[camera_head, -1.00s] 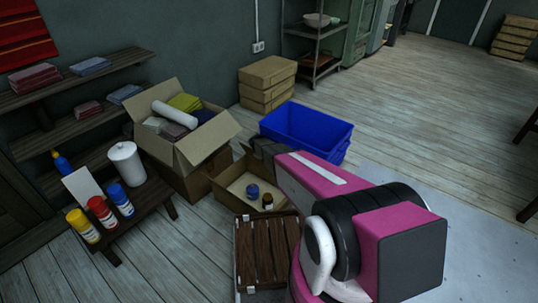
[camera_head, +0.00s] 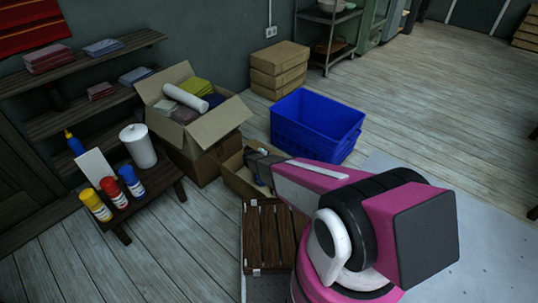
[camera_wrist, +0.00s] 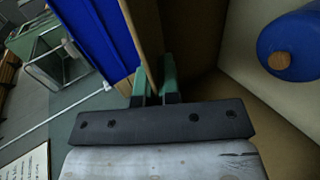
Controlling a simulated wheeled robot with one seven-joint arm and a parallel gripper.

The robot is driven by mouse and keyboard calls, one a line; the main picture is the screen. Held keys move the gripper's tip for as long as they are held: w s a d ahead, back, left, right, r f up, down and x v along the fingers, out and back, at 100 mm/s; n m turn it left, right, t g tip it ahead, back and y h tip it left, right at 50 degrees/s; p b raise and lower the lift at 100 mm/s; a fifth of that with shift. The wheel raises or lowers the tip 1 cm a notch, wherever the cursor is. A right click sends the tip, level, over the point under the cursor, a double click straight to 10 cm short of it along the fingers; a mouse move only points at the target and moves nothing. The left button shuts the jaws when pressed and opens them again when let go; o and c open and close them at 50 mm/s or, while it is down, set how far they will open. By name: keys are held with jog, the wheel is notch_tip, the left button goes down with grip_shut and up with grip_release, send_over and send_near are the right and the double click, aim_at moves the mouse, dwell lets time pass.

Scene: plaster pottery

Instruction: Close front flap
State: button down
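A low open cardboard box (camera_head: 237,180) stands on the floor in front of a larger box, partly hidden by my arm. In the wrist view, a thin upright cardboard panel (camera_wrist: 146,28) runs down between the two green fingers of my gripper (camera_wrist: 154,82). The fingers are close together, one on each side of it; whether they press on it I cannot tell. My gripper also shows in the head view (camera_head: 262,166), at the low box. A blue jar (camera_wrist: 290,45) with a tan top lies to the right of the panel. I cannot tell which flap the panel is.
A blue crate (camera_head: 300,135) stands close behind and right of the low box. A filled cardboard box (camera_head: 205,165) with open flaps is behind it, and a dark wooden slatted crate (camera_head: 262,240) in front. A bench (camera_head: 165,182) with bottles stands left.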

jog(key=f, duration=0.3)
jog(key=s+a+f, duration=0.1)
jog(key=f, duration=0.1)
jog(key=shift+s+f, duration=0.1)
jog(key=shift+f, duration=1)
jog(key=c, duration=1.3)
grip_release()
jog(key=shift+d, duration=0.1)
jog(key=shift+c, duration=0.2)
jog(key=shift+r, duration=0.1)
